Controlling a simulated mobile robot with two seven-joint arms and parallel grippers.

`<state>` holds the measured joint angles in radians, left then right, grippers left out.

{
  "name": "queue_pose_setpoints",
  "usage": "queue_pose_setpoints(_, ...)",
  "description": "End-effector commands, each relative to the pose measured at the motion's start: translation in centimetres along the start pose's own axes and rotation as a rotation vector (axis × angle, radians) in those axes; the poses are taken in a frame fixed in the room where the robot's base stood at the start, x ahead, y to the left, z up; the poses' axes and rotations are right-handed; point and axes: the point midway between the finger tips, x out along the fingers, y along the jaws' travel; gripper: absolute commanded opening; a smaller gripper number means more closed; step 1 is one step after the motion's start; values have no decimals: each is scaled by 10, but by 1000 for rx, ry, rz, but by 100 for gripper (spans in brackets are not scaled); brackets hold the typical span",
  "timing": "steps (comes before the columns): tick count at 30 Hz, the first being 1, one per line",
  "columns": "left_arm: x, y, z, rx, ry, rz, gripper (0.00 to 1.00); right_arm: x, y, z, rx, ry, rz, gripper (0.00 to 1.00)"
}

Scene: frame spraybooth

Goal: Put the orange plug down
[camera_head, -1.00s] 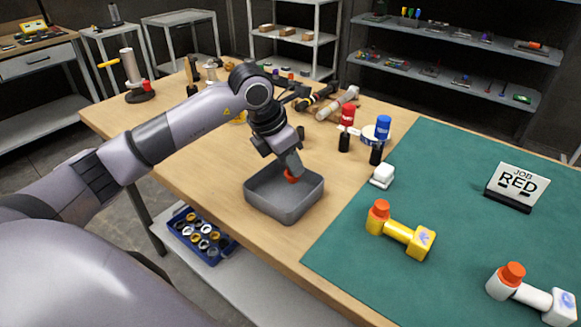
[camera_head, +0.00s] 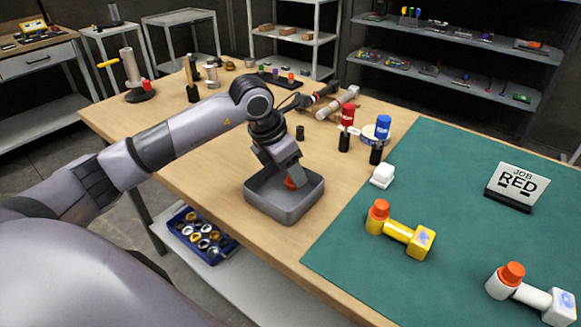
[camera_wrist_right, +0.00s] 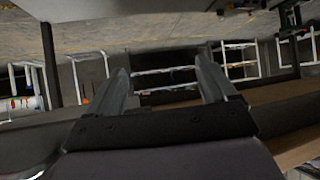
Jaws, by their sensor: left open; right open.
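The orange plug (camera_head: 290,183) is inside the grey tray (camera_head: 260,206), near its far wall. It is partly hidden by my left gripper (camera_head: 293,177), which points down into the tray from above. The left jaws are open, with the fingertips right at the plug; I cannot tell whether they touch it. My right gripper (camera_wrist_right: 163,75) shows in the right wrist view with its two fingers apart and nothing between them.
The tray stands near the table's front edge, left of the green mat (camera_head: 335,255). On the mat are a yellow part (camera_head: 400,232) and a white part (camera_head: 530,295) with orange caps, and a job sign (camera_head: 517,184). Red (camera_head: 347,116) and blue (camera_head: 383,127) bottles stand behind.

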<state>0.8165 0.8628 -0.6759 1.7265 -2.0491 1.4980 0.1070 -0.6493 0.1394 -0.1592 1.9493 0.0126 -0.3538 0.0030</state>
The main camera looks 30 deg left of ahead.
Motion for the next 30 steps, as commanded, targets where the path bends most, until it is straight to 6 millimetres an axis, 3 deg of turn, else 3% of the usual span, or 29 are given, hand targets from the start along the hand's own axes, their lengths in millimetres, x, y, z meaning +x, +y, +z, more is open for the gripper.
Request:
queue_pose_setpoints(15,-102,1,1,0,-5,3,52,2,0,2,0,0,0,85)
queue_pose_setpoints(21,-117,0,0,1,-3,1,52,2,0,2,0,0,0,85)
queue_pose_setpoints(30,-118,0,0,0,-2,1,52,2,0,2,0,0,0,85)
